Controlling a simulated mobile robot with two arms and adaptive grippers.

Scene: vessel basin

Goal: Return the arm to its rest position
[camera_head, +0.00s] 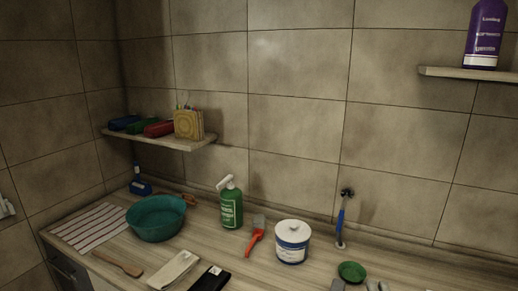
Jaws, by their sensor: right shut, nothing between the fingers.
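Only the tips of my right gripper (376,285) show, at the bottom edge right of centre, below a small green bowl (351,271). They are shut with nothing held, and apart from the bowl as far as I can tell. The rest of the right arm is cut off by the frame. My left gripper is not in view.
The wooden counter holds a teal basin (156,217), a green spray bottle (231,203), an orange-handled brush (255,236), a white lidded tub (292,242) and an upright blue-handled brush (341,220). Folded cloths (174,270) lie in front. Shelves (160,139) are on the wall.

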